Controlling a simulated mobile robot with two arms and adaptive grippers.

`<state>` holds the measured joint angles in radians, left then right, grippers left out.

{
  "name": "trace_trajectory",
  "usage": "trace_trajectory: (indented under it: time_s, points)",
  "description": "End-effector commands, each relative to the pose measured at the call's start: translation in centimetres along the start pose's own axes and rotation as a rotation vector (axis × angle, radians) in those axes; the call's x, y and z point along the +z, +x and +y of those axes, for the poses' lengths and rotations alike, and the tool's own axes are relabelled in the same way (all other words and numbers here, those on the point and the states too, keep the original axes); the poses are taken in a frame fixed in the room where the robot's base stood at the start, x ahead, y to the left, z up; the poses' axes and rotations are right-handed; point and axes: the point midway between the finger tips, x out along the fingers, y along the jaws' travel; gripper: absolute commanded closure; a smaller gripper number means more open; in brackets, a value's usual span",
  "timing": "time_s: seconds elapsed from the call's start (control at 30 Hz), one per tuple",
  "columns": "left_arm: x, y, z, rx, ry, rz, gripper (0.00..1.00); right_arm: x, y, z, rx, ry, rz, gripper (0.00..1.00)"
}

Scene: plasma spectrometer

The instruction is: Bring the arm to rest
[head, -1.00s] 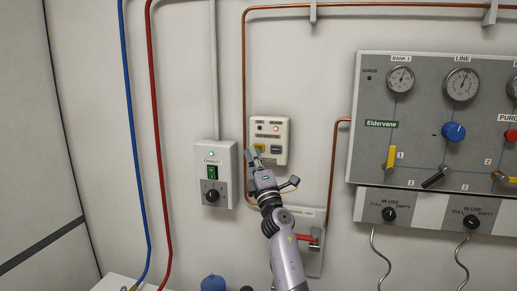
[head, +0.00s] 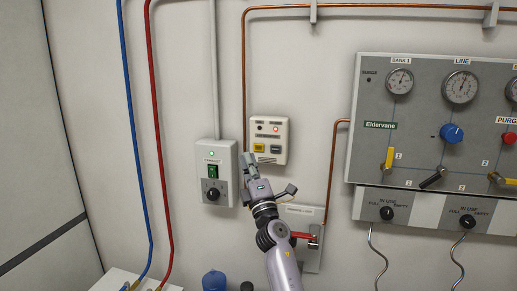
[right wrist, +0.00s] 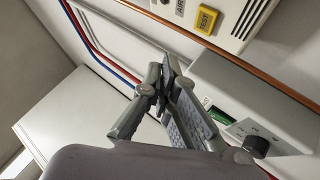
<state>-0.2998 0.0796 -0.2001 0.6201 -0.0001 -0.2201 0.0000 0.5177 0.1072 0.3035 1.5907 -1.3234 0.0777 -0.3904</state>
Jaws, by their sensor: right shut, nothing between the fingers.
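My right gripper (head: 247,162) is shut and empty. In the head view it stands in front of the wall, just below the left side of the small alarm box (head: 282,126) and beside the right edge of the exhaust box (head: 227,160). In the right wrist view its fingers (right wrist: 165,75) meet at the tips with nothing between them. The alarm box's yellow test button (head: 259,147) is uncovered, and it also shows at the top of the wrist view (right wrist: 206,18). My left gripper is not in view.
A red-handled valve (head: 306,236) sits right beside my right arm. A copper pipe (head: 244,60) runs down behind the gripper. The gas panel (head: 430,100) with gauges is at the right. Blue (head: 130,100) and red (head: 156,120) hoses run down the left wall.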

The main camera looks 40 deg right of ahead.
Motion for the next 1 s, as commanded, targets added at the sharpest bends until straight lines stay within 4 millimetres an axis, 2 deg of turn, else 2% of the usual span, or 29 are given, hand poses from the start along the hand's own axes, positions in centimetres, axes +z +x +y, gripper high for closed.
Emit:
trace_trajectory:
  time_s: [0.43,0.57,0.67,0.77,0.87,1.0]
  points:
    - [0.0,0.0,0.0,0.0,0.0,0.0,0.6,0.0,0.0,0.0,-0.001,0.001,-0.001,1.0]
    - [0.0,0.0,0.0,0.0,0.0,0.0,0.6,0.4,-1.5,-0.9,-0.029,0.053,-0.036,1.0]
    - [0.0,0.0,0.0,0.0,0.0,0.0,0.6,1.1,-4.8,-2.8,-0.097,0.17,-0.113,1.0]
    - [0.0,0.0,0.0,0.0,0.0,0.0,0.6,1.7,-10.2,-5.8,-0.223,0.346,-0.225,1.0]
    - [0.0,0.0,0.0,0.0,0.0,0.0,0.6,1.3,-16.6,-9.2,-0.396,0.531,-0.344,1.0]
    - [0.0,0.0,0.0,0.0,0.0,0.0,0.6,-0.6,-26.5,-13.0,-0.676,0.737,-0.497,1.0]
